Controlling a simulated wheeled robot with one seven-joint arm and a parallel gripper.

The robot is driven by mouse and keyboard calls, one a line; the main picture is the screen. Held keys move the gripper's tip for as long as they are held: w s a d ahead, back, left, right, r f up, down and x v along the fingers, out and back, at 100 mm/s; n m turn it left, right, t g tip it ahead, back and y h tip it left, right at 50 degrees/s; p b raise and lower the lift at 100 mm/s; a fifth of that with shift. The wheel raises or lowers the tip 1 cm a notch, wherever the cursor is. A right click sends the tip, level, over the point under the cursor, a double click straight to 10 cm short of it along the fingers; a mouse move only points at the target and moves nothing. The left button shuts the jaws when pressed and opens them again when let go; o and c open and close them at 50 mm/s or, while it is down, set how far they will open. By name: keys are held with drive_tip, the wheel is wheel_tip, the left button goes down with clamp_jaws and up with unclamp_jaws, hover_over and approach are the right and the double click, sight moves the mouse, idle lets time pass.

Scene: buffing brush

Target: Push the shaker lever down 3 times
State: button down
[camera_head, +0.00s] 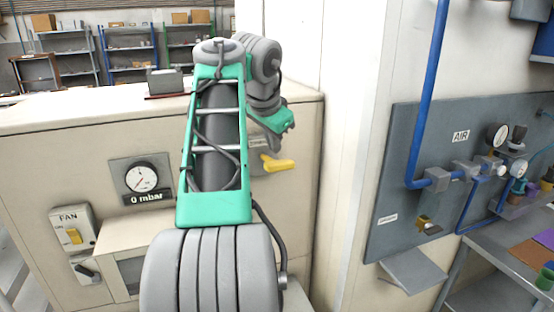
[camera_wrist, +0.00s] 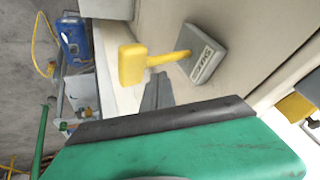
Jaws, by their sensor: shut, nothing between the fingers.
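The shaker lever (camera_head: 278,163) is yellow and sticks out to the right from the front of the beige cabinet, just past my arm. In the wrist view the lever (camera_wrist: 134,62) has a thick yellow grip, and its stem meets a grey labelled block (camera_wrist: 203,54) on the cabinet. My gripper (camera_wrist: 157,78) shows there as dark fingers, shut and empty, their tips close beside the lever's stem. I cannot tell if they touch it. In the head view my arm hides most of the lever's mount, and the fingertips cannot be made out.
The beige cabinet (camera_head: 60,150) carries a pressure gauge (camera_head: 141,177) reading about 0 mbar and a fan switch box (camera_head: 74,229). A white pillar stands right of the lever. Further right are a grey air panel (camera_head: 400,150), a blue pipe (camera_head: 428,90) and a workbench.

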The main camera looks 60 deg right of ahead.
sight(276, 162)
drive_tip(key=shift+a+f+b, duration=0.1)
drive_tip(key=shift+f+b, duration=0.25)
drive_tip(key=shift+f, duration=0.05)
drive_tip(key=shift+s+a+f+b, duration=0.15)
drive_tip(key=shift+s+f+b, duration=0.05)
drive_tip(key=shift+f+b, duration=0.8)
drive_tip(key=shift+s+a+f+b, duration=0.15)
drive_tip(key=shift+s+f+b, duration=0.05)
drive_tip(key=shift+f+b, duration=0.8)
idle(1.4)
idle(0.5)
drive_tip(key=r+p, duration=0.4)
drive_tip(key=p, duration=0.1)
drive_tip(key=shift+w+d+r, duration=0.3)
drive_tip(key=shift+r, duration=0.1)
drive_tip(key=shift+r, duration=0.15)
drive_tip(key=r+p, duration=0.1)
drive_tip(key=p, duration=0.1)
drive_tip(key=r+p, duration=0.1)
drive_tip(key=r, duration=0.1)
drive_tip(key=w+d+r+p, duration=0.1)
drive_tip(key=p, duration=0.1)
drive_tip(key=shift+r+p, duration=0.3)
drive_tip(key=shift+p, duration=0.05)
idle(1.7)
